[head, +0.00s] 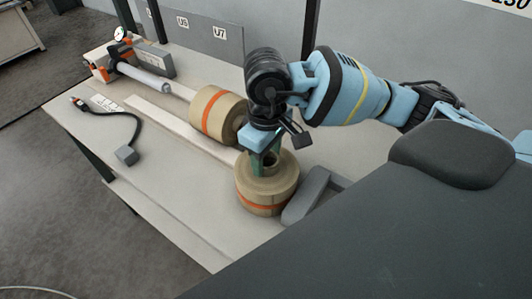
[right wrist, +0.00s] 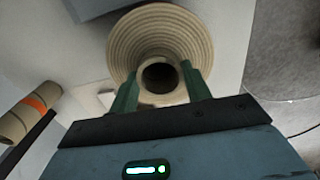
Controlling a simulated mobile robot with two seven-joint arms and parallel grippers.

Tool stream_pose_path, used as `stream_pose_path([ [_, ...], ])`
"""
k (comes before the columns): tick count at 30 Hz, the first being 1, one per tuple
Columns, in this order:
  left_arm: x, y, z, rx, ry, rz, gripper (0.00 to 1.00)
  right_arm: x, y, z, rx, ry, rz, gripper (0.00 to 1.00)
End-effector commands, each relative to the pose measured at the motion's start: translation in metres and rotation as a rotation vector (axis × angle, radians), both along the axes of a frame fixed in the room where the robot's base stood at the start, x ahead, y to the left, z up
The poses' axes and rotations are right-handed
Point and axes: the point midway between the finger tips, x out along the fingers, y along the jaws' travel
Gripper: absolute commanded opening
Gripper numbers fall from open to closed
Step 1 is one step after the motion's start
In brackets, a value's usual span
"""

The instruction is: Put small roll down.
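The small roll (head: 266,190), tan kraft with an orange band, is upright with its core end facing up, at the front right of the table. I cannot tell whether its underside touches the tabletop. My right gripper (head: 266,158) points down over it. In the right wrist view its green fingers (right wrist: 161,80) sit on opposite sides of the roll's core (right wrist: 165,98) and appear closed on it. The roll's wound end (right wrist: 160,30) spreads around the core. My left gripper is not in view.
Another banded roll (head: 212,110) lies on its side behind, also at left in the right wrist view (right wrist: 28,112). A grey angled block (head: 308,195) stands close right of the small roll. A cabled device (head: 126,155) and a shaft (head: 145,80) are left. The front-left tabletop (head: 165,185) is clear.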

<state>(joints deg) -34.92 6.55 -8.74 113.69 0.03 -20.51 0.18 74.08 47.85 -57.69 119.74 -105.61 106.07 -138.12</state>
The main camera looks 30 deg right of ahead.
Motion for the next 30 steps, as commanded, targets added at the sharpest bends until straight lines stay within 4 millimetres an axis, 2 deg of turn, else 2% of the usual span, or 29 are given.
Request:
stream_pose_path([
  [1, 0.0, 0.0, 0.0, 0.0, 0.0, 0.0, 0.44, 0.0, 0.0, 0.0, 0.0, 0.0, 0.0, 0.54],
  [5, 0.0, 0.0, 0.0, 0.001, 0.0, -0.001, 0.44, 0.0, 0.0, 0.0, 0.0, 0.0, 0.0, 0.69],
  [13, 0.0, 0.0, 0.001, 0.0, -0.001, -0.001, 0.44, 0.0, 0.0, 0.001, 0.0, 0.0, 0.0, 0.69],
  [17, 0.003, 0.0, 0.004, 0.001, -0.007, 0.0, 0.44, 0.001, 0.0, 0.008, 0.0, -0.003, -0.001, 0.69],
  [20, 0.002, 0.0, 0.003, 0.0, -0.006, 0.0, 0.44, 0.001, 0.0, 0.022, 0.001, -0.004, 0.001, 0.69],
  [30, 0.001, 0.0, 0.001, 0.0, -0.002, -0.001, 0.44, 0.001, 0.0, 0.089, 0.001, -0.004, 0.0, 0.69],
])
